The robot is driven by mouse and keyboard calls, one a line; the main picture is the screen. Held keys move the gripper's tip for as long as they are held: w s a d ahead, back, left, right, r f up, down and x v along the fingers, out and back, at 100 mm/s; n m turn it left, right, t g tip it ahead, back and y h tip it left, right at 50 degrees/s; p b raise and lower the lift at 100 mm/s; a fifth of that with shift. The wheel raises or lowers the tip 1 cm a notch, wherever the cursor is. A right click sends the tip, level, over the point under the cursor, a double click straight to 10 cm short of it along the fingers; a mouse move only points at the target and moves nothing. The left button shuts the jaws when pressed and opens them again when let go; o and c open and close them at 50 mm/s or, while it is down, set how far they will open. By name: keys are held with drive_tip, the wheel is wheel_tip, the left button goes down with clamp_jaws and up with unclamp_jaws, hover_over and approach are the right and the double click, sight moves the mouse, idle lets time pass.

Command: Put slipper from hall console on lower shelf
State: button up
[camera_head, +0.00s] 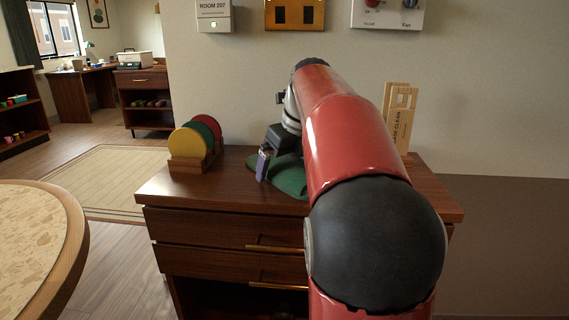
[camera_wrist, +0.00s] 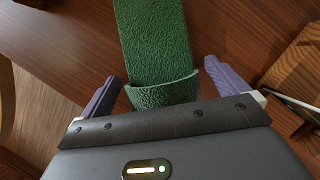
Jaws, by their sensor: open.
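A green slipper (camera_head: 289,178) lies on top of the dark wood console (camera_head: 232,206), partly hidden behind my red arm. In the wrist view the slipper (camera_wrist: 155,45) runs up from between my fingers, its strap-like edge close to the gripper body. My gripper (camera_head: 266,165) is over the console top, low at the slipper. In the wrist view my gripper (camera_wrist: 165,85) is open, with one purple finger on each side of the slipper and gaps beside it. The console has two drawers with brass handles and a dark open space below, mostly cut off by the frame.
A wooden rack with round coloured discs (camera_head: 193,146) stands at the console's left end. A wooden holder with hanging door signs (camera_head: 401,118) stands at the right end. A round table (camera_head: 76,240) is at left front. The wall is behind the console.

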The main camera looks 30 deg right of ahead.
drive_tip(key=shift+r, duration=0.1)
drive_tip(key=p+v, duration=0.2)
drive_tip(key=v, duration=1)
drive_tip(key=shift+p, duration=0.3)
